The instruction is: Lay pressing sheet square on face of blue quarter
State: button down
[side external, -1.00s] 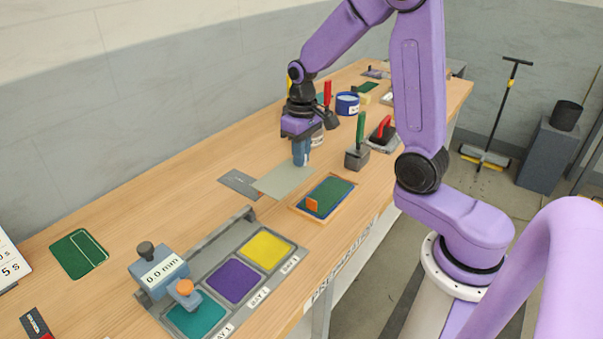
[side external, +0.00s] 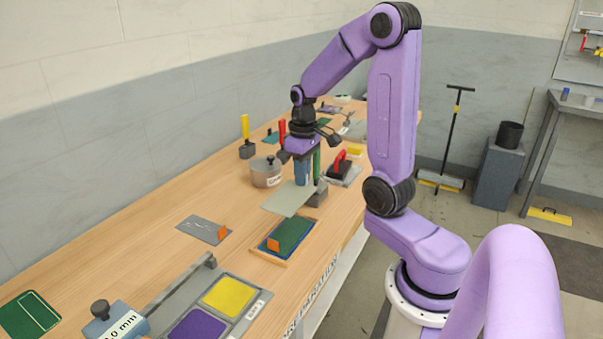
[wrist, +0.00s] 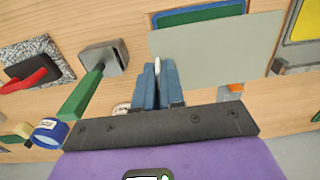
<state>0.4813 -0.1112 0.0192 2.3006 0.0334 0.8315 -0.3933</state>
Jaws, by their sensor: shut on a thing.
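The pressing sheet seems to be the thin pale grey-green sheet (side external: 289,199); it also shows in the wrist view (wrist: 208,55). My gripper (side external: 302,182) is shut on one edge of it and holds it out flat; its blue fingers show close together in the wrist view (wrist: 157,68). A wood-framed tray (side external: 257,252) sits nearer the camera, with a green face with blue edging (side external: 290,233) and an orange tab (side external: 273,245). The sheet is beyond the tray, apart from its face. I cannot tell how much of the blue is under the green.
A green-handled grey block (side external: 318,193) stands close right of the sheet, and a lidded metal pot (side external: 266,172) behind left. A grey plate with an orange tab (side external: 204,229) lies left of the tray. The yellow and purple pad fixture (side external: 229,296) is nearer the camera.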

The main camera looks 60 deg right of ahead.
send_over(302, 218)
jog(key=shift+d+f, duration=0.15)
jog(key=shift+f, duration=2.65)
jog(key=shift+f, duration=2.35)
dwell(0.4)
jog(key=shift+m, duration=0.8)
jog(key=w+r, duration=0.1)
jog(key=w, duration=0.1)
jog(key=w+a+r, duration=0.1)
jog(key=w+r, duration=0.2)
jog(key=shift+w+a+r, duration=0.15)
jog(key=shift+w+a, duration=0.25)
jog(key=w+a+r+n, duration=0.1)
jog(key=a+r, duration=0.2)
jog(key=a, duration=0.2)
jog(key=shift+w+a+n, duration=0.2)
jog(key=shift+a+n, duration=0.1)
jog(key=shift+a, duration=0.1)
jog(key=s+d+r, duration=0.1)
jog(key=s+d, duration=0.1)
jog(key=s+d+r, duration=0.1)
jog(key=s+d, duration=0.1)
jog(key=d, duration=0.1)
jog(key=s+d+r, duration=0.1)
jog(key=s+d, duration=0.1)
jog(key=s, duration=0.1)
jog(key=shift+s+d+r, duration=0.1)
jog(key=shift+d+r, duration=0.1)
jog(key=shift+d, duration=0.1)
